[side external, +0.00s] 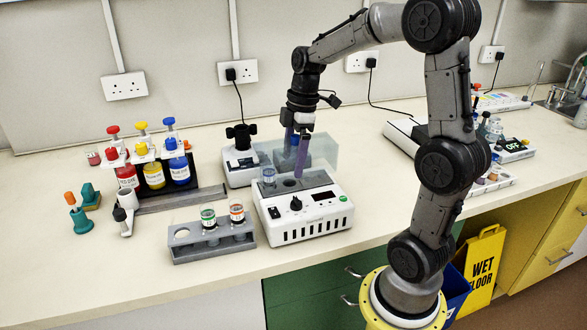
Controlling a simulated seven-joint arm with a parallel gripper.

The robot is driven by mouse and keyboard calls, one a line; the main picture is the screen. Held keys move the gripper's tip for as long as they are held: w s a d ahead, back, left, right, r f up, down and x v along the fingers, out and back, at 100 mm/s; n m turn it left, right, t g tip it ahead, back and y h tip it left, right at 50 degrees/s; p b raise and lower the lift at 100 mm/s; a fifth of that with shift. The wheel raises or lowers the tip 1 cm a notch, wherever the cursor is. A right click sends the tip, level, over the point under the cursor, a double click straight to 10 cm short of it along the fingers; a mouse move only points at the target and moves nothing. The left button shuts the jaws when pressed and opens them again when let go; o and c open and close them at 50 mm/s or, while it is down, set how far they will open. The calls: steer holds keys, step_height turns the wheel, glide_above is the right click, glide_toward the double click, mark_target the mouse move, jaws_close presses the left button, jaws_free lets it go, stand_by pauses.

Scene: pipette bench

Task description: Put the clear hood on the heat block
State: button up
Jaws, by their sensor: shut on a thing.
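The heat block (315,221) is a white box with a knob and a dark display on its front, standing on the bench at centre. The clear hood (322,152) is a faint see-through box above and behind the block's top. My gripper (299,164) points down at the hood, with its bluish-purple fingers shut on it. The exact grip point is hard to see through the clear walls. I cannot tell whether the hood's lower edge touches the block.
A grey rack (190,250) with two capped vials stands close at front left. A white device with a black top (240,160) stands close behind left. Red, yellow and blue bottles (153,174) stand farther left. The front bench strip is clear.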

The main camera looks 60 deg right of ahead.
mark_target(299, 135)
steer(key=shift+f, duration=1.55)
steer(key=o, duration=1.1)
steer(key=shift+f, duration=0.15)
steer(key=r, duration=0.8)
steer(key=s+d+r, duration=0.1)
steer(key=r, duration=0.2)
steer(key=shift+s+d+r, duration=0.1)
steer(key=shift+r, duration=0.3)
steer(key=shift+s+r, duration=0.1)
steer(key=shift+r, duration=0.1)
steer(key=s+a+f+m+t, duration=0.1)
steer(key=s+a+m, duration=0.2)
steer(key=s+a, duration=0.1)
steer(key=s+a+f+m+t, duration=0.2)
steer(key=s+a+m, duration=0.1)
steer(key=s+a, duration=0.2)
steer(key=s+a+f+m+t+h, duration=0.1)
steer(key=s+a+m, duration=0.2)
steer(key=a, duration=0.3)
steer(key=shift+s+f, duration=0.4)
steer(key=shift+s, duration=0.35)
